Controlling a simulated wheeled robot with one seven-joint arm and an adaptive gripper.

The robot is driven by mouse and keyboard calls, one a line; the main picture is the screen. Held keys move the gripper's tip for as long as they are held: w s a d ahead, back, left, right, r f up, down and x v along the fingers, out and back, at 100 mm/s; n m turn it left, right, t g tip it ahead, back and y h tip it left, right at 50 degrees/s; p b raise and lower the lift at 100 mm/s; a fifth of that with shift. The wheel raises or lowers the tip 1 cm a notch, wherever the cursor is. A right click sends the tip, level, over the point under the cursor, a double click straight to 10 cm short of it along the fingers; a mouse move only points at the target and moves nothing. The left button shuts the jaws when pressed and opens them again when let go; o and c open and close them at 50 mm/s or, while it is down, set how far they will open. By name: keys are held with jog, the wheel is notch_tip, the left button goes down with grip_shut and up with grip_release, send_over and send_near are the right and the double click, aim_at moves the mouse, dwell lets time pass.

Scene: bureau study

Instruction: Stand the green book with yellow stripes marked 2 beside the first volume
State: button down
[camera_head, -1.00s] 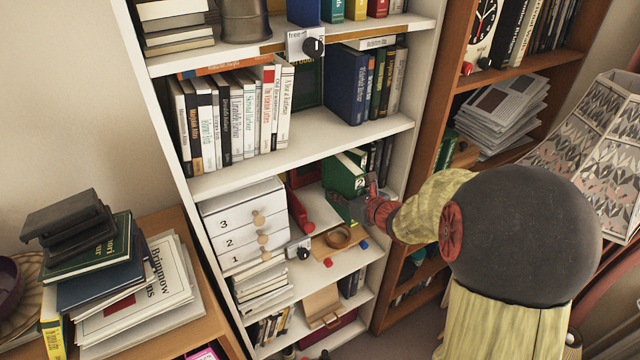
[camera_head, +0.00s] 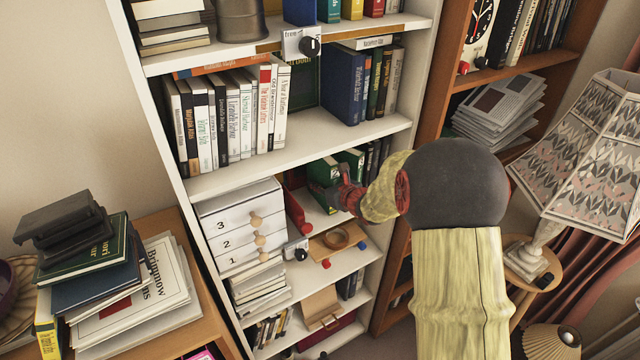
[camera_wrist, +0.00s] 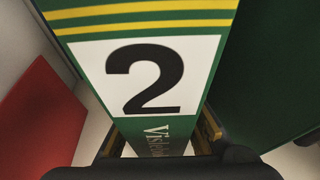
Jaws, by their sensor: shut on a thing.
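The green book with yellow stripes and a black 2 on a white label (camera_wrist: 145,75) fills the middle of the wrist view, spine towards me. In the head view the held book (camera_head: 322,172) is at the middle shelf of the white bookcase. My gripper (camera_head: 338,192) is shut on its lower spine. Another green book (camera_head: 350,158), probably the first volume, stands just to its right. A dark green cover (camera_wrist: 270,70) at the right of the wrist view is probably that book. A narrow gap seems to lie between them. The held book's base is hidden.
A red object (camera_head: 297,212), perhaps a bookend, is left of the held book and shows in the wrist view (camera_wrist: 40,115). White numbered drawers (camera_head: 240,225) stand further left. The shelf above (camera_head: 300,150) is close overhead.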

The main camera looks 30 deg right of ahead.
jog(key=shift+r, duration=0.15)
jog(key=c, duration=1.8)
grip_release()
jog(key=shift+s+r, duration=0.2)
jog(key=shift+s, duration=0.1)
jog(key=p+v, duration=0.1)
jog(key=v, duration=1)
jog(key=shift+s, duration=0.2)
jog(key=shift+s+f, duration=0.1)
